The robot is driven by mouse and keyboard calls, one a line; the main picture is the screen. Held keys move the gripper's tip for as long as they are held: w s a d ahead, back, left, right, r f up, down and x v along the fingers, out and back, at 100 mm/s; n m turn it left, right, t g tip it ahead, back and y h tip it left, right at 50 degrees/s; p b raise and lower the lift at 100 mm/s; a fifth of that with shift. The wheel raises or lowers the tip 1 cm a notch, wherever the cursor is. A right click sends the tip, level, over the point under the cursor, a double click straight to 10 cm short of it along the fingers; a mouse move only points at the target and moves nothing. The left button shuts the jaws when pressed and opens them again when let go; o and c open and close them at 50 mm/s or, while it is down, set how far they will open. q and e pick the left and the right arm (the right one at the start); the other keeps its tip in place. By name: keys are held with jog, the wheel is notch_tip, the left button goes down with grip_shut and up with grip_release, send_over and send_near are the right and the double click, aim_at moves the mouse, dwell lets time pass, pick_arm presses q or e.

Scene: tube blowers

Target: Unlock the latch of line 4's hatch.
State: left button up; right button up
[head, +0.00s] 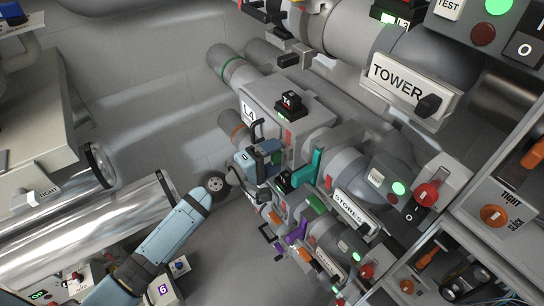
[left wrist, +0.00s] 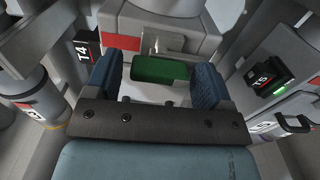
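My left gripper (head: 270,160) is close beside this housing. In the left wrist view its two blue fingers (left wrist: 155,85) are apart, with a green panel (left wrist: 160,70) showing between them. A small metal latch piece (left wrist: 155,44) is just beyond the panel, beside a red patch (left wrist: 122,41). I cannot tell whether the fingers touch anything. My right gripper is not in view.
A teal part (head: 308,168) stands close right of my left gripper, above the STORES unit (head: 355,212). The TOWER unit (head: 400,80) is at upper right. Open floor (head: 160,110) lies at left.

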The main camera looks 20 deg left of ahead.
pick_arm(q)
jog(key=shift+o, duration=0.3)
jog(key=shift+s, duration=0.1)
jog(key=shift+s+a+f, duration=0.1)
jog(key=shift+s+a, duration=0.15)
jog(key=b+v, duration=0.4)
jog(key=v, duration=0.9)
